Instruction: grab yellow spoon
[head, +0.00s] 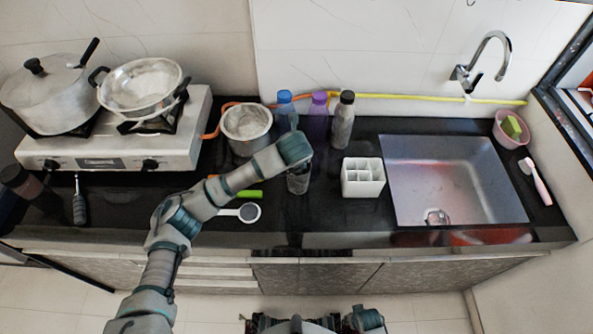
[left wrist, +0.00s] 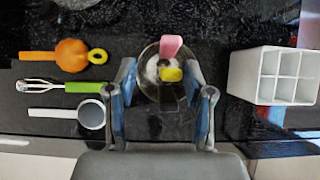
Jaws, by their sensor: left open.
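A yellow piece (left wrist: 171,74), which looks like the top end of the yellow spoon, shows inside a clear round holder (left wrist: 150,88) in the left wrist view. A pink utensil end (left wrist: 171,46) stands beside it. The rest of the spoon is hidden in the holder. My left gripper (left wrist: 160,76) is open above the holder, with one finger on each side of it; nothing is between the fingers in a grip. In the head view the holder (head: 298,183) stands on the black counter below my left wrist, and the spoon cannot be made out. My right gripper does not show.
A white divided caddy (head: 363,188) stands right of the holder, before the sink (head: 455,180). Several bottles (head: 343,120) and a metal pot (head: 246,131) stand behind. An orange utensil (left wrist: 71,55), a green-handled whisk (left wrist: 85,87) and a white-handled strainer (left wrist: 91,114) lie to the left.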

